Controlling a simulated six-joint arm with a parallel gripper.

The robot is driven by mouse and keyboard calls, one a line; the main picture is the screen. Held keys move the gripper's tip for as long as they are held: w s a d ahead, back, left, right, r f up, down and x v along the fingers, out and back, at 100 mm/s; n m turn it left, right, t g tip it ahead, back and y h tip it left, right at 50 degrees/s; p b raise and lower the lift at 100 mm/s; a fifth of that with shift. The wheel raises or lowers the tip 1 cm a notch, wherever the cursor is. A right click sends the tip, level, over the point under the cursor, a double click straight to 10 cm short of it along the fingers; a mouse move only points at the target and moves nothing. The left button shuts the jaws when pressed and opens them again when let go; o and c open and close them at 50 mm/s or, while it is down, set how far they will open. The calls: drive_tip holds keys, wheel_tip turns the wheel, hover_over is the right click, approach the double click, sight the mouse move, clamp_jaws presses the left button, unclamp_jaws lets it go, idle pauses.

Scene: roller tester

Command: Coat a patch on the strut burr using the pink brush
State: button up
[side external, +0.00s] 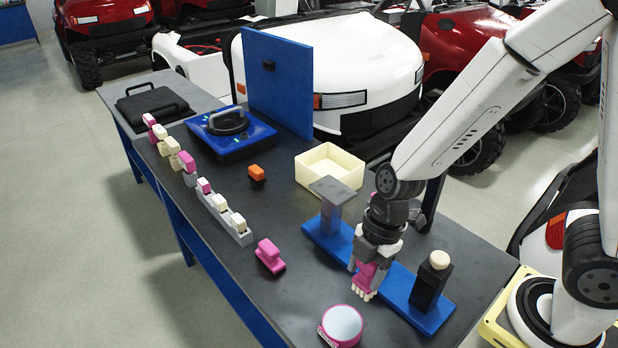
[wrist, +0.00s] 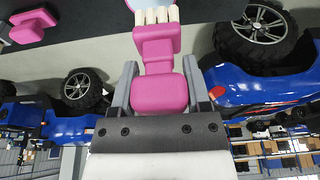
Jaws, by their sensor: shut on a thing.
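My gripper (side external: 374,250) is shut on the pink brush (side external: 363,276), which hangs with its cream bristles downward, above the front of the blue base (side external: 398,283). In the wrist view the brush (wrist: 160,85) sits between the two grey fingers of my gripper (wrist: 163,88), bristles (wrist: 155,17) pointing to the top. A grey post with a flat top plate (side external: 334,190), perhaps the strut, stands on the blue base left of my gripper. I cannot make out a burr. A round pot with a pink rim (side external: 341,325) stands at the front; its edge shows in the wrist view.
A black post with a cream knob (side external: 430,283) stands right of my gripper. A second pink tool (side external: 270,256) lies left. Behind are a cream tray (side external: 316,172), an orange-topped block (side external: 257,174), a blue device (side external: 232,132) and a rack of pink and cream pieces (side external: 215,205).

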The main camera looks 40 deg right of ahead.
drive_tip(key=shift+w+a+f+m+g, duration=0.15)
drive_tip(key=shift+w+a+f+g, duration=0.45)
drive_tip(key=shift+w+a+g, duration=0.3)
drive_tip(key=shift+w+a+f+m+g, duration=0.15)
drive_tip(key=shift+w+a+f+g, duration=0.55)
drive_tip(key=shift+g, duration=0.3)
drive_tip(key=shift+f, duration=0.1)
drive_tip(key=shift+f, duration=2.8)
drive_tip(key=shift+f, duration=0.65)
drive_tip(key=shift+r, duration=0.2)
wheel_tip(320, 180, up, 7)
idle(1.2)
drive_tip(key=shift+f, duration=0.1)
idle(0.4)
